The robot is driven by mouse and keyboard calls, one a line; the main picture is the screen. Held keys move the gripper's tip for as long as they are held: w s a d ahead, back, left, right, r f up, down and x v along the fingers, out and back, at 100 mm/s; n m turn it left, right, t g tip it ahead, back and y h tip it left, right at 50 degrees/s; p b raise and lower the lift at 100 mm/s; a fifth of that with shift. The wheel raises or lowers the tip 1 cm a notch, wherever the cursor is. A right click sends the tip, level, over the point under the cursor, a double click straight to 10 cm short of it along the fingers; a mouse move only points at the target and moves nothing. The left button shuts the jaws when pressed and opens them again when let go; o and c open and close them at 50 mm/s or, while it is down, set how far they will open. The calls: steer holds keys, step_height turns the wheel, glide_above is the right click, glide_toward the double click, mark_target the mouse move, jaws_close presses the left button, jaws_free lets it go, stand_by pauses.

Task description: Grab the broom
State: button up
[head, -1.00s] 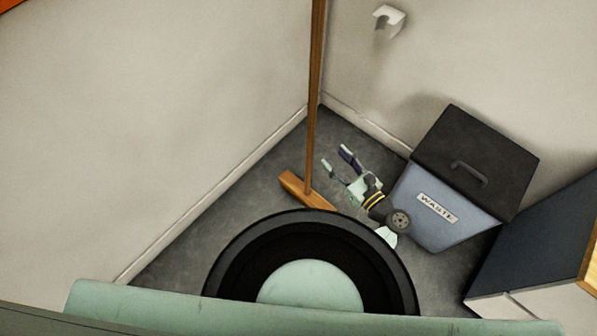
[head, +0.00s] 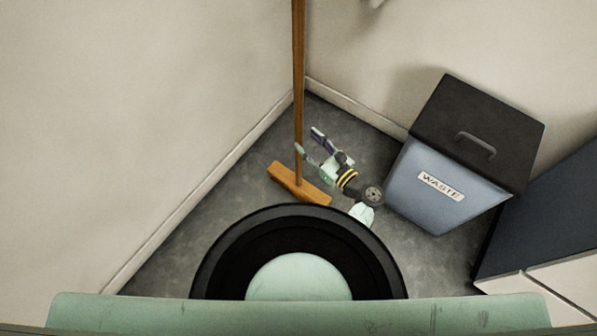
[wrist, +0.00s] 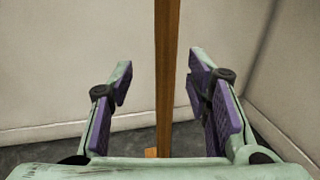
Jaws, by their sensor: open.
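The broom (head: 298,90) stands upright in the corner, with a long wooden handle and a wooden head (head: 299,184) on the floor. My gripper (head: 309,141) is open beside the lower handle, its fingers pointing toward it in the head view. In the wrist view the handle (wrist: 167,75) runs vertically between the two purple-padded fingers (wrist: 167,90), with a gap on each side. The wrist view does not clearly show how far ahead of the fingertips the handle is.
A blue waste bin (head: 437,187) with a black lid stands right of my gripper. A dark cabinet (head: 540,215) is farther right. Walls meet behind the broom. Grey floor (head: 205,230) is free at the left.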

mark_target(299, 130)
steer(key=shift+w+d+p+x, duration=0.1)
steer(key=shift+p+x, duration=0.1)
steer(key=shift+x, duration=1.3)
steer(key=shift+w+d+p+x, duration=0.1)
steer(key=shift+d+p+x, duration=0.05)
steer(key=shift+x, duration=1.3)
steer(key=shift+f, duration=0.1)
steer(key=shift+c, duration=0.2)
jaws_close()
